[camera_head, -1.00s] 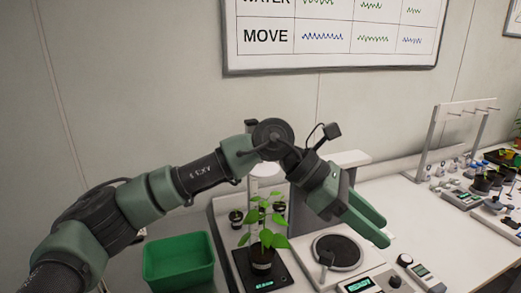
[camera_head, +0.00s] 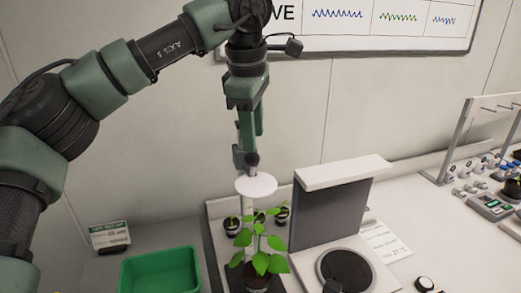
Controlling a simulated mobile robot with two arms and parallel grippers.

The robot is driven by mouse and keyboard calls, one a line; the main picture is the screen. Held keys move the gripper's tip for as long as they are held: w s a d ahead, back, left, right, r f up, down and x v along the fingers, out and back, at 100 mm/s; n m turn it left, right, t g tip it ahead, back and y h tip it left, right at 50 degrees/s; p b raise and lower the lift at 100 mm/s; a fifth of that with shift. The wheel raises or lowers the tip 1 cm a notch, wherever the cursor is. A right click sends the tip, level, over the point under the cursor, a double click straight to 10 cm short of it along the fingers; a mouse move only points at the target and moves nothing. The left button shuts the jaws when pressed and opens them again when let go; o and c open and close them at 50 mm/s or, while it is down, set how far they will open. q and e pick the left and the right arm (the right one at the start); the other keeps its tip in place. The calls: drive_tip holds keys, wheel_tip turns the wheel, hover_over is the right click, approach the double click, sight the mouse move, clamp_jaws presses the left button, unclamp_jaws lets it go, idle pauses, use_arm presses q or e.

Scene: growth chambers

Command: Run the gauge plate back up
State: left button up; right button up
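The gauge plate (camera_head: 256,186) is a white round disc on an upright pale post (camera_head: 247,212). It sits a little above the top leaves of a potted green plant (camera_head: 262,240). A grey slider with a dark knob (camera_head: 252,160) is just above the plate on the post. My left gripper (camera_head: 250,138) points straight down, with its green fingers right at the slider. The fingers are seen nearly edge-on and overlap, so their gap and any hold on the knob cannot be made out. My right gripper is not in view.
A green bin (camera_head: 160,272) stands at the lower left, with a small sign (camera_head: 110,236) behind it. A grey panel with a white top (camera_head: 333,205) and a round dark plate (camera_head: 346,268) stand to the right. Small pots (camera_head: 232,225) are behind the plant.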

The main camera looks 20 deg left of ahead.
sight(251, 156)
use_arm(q)
drive_tip(key=f, duration=0.1)
drive_tip(key=s+f+p, duration=0.1)
drive_tip(key=f, duration=0.2)
drive_tip(key=shift+s+f+p, duration=0.1)
drive_tip(key=shift+s+p, duration=0.15)
drive_tip(key=shift+p, duration=0.05)
drive_tip(key=shift+w+f, duration=0.7)
drive_tip(key=shift+f, duration=0.5)
drive_tip(key=shift+s, duration=0.1)
drive_tip(key=c, duration=0.6)
clamp_jaws()
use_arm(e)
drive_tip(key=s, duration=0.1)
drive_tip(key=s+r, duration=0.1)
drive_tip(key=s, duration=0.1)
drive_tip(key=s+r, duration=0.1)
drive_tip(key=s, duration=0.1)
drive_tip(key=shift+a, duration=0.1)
use_arm(q)
drive_tip(key=shift+r, duration=0.25)
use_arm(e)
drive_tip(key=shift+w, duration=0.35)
